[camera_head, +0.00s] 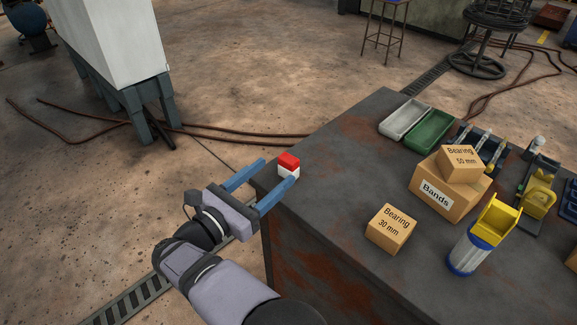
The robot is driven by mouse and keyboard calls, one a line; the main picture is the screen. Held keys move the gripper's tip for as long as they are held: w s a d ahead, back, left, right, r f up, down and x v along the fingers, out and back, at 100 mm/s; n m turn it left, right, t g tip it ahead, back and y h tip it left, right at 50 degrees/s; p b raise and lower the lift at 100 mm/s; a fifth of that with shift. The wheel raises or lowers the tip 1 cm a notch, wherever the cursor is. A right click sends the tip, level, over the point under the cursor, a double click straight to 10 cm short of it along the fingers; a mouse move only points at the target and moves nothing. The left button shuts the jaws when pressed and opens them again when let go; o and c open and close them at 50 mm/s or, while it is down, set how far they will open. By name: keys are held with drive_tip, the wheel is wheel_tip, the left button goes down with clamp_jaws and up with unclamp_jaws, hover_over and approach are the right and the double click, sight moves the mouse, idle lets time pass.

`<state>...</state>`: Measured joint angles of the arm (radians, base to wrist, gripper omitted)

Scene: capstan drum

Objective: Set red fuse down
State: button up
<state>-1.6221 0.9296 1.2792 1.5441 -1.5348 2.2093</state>
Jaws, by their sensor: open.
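The red fuse (289,161) is a small block with a red top and a white lower part. It appears upright at the left corner of the dark, rusty bench (335,200). My gripper (276,174) is open with two blue fingers, one on the left and one on the right. The right finger covers part of the fuse's lower front. The left finger stands clear of the fuse with a gap. I cannot tell whether the right finger touches the fuse or whether the fuse rests fully on the bench.
A Bearing 30 mm box (391,229), a Bands box (449,190) with a Bearing 50 mm box (461,164) on it, and a yellow-and-blue container (467,256) stand to the right. Grey (404,119) and green (431,131) trays lie behind. The bench between is clear.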

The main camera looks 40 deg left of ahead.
sight(285, 163)
drive_tip(key=shift+w+a+r+p, duration=0.1)
drive_tip(key=shift+w+p, duration=0.15)
drive_tip(key=shift+w, duration=0.75)
drive_tip(key=shift+w+d+r+p, duration=0.15)
drive_tip(key=shift+w+p, duration=0.1)
drive_tip(key=shift+w, duration=0.7)
drive_tip(key=shift+w+a+r+p, duration=0.15)
drive_tip(key=shift+w+p, duration=0.1)
drive_tip(key=shift+w, duration=0.75)
drive_tip(key=shift+w+f, duration=0.15)
drive_tip(key=shift+w, duration=0.2)
drive_tip(key=c, duration=1.3)
drive_tip(key=shift+o, duration=0.3)
wheel_tip(285, 163, up, 10)
drive_tip(key=shift+r+b, duration=0.15)
drive_tip(key=shift+b, duration=0.15)
